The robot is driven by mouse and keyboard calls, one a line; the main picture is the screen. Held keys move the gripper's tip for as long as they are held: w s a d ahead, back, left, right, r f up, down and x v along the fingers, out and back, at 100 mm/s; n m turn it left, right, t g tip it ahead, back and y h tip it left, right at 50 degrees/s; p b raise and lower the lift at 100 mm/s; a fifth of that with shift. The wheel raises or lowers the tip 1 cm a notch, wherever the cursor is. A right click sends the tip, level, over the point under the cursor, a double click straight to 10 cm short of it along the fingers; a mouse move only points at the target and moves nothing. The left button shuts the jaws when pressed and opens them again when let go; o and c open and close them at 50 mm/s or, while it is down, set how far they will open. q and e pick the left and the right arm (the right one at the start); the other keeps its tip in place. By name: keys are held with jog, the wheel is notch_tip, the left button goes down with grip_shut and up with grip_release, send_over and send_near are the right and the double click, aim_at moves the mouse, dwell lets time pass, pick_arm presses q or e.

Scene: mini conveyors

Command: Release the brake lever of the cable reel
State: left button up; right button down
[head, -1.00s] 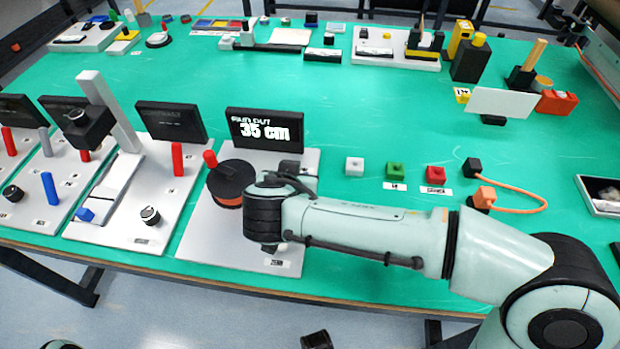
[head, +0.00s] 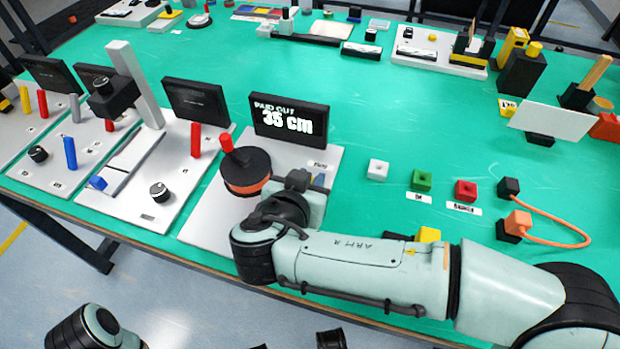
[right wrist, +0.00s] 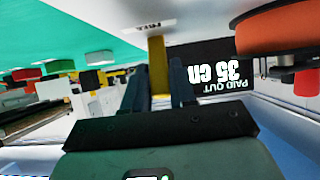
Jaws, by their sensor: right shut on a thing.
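The cable reel (head: 246,185) has an orange drum, a dark top flange and a red upright handle. It stands on a light grey base plate (head: 210,215) in front of a black display (head: 290,120) reading "PAID OUT 35 cm". My right gripper (head: 308,182) is just right of the reel, low over the plate. In the right wrist view, which looks upside down, its two dark fingers (right wrist: 158,88) are shut on a yellow lever (right wrist: 157,62). The lever is hidden in the head view. The reel's orange drum (right wrist: 278,32) shows there at upper right.
White (head: 377,169), green (head: 421,180) and red (head: 465,191) blocks stand right of the plate. An orange cable (head: 560,222) lies beyond them. Similar stations with coloured levers stand at left. The green table (head: 400,110) behind is mostly clear.

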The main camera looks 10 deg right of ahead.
jog(key=c, duration=1)
grip_release()
pick_arm(q)
jog(key=w+r+t+p, duration=0.2)
jog(key=w+r+p, duration=0.1)
jog(key=w, duration=0.2)
jog(key=shift+w+d, duration=0.35)
pick_arm(e)
jog(key=v, duration=1.3)
jog(key=shift+a, duration=0.2)
pick_arm(q)
jog(key=shift+s, duration=0.1)
pick_arm(e)
jog(key=shift+s, duration=0.15)
